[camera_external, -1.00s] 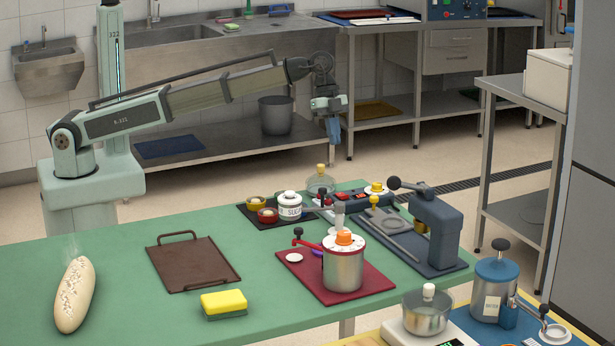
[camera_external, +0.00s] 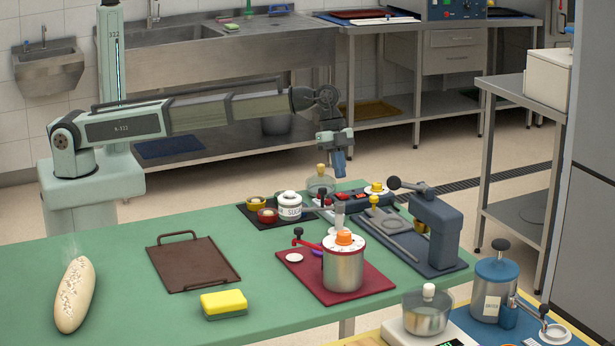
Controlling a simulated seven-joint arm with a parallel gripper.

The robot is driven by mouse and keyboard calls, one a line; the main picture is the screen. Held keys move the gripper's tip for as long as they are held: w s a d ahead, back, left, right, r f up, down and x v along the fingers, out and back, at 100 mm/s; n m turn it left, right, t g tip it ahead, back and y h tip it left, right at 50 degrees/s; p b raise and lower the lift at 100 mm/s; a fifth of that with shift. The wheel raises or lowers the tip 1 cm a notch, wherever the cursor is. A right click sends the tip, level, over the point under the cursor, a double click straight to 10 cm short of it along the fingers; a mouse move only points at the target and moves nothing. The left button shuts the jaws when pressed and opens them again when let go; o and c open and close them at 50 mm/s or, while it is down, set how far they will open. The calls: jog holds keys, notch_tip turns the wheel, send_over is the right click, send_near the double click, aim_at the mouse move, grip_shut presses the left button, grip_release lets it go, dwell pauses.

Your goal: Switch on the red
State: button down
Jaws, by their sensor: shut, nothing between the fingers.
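A dark power strip (camera_external: 352,196) with red parts lies at the back of the green table, partly hidden behind the jars and the press. A red switch (camera_external: 329,202) shows near its left end; its on or off state is too small to tell. My gripper (camera_external: 340,172) is shut and empty. It points down above the back edge of the table, over the strip and apart from it. A red-handled lever (camera_external: 305,242) belongs to the steel pot (camera_external: 343,268) on the red mat (camera_external: 380,281).
A glass jar (camera_external: 320,184) stands just below left of my gripper. A sugar jar (camera_external: 290,206) and small red and yellow pots are to the left. A dark blue press (camera_external: 436,225) rises to the right. The sponge (camera_external: 223,303), brown tray (camera_external: 190,264) and bread (camera_external: 75,295) are farther left.

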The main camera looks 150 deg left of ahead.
aim_at(344, 195)
jog(key=shift+x, duration=2.35)
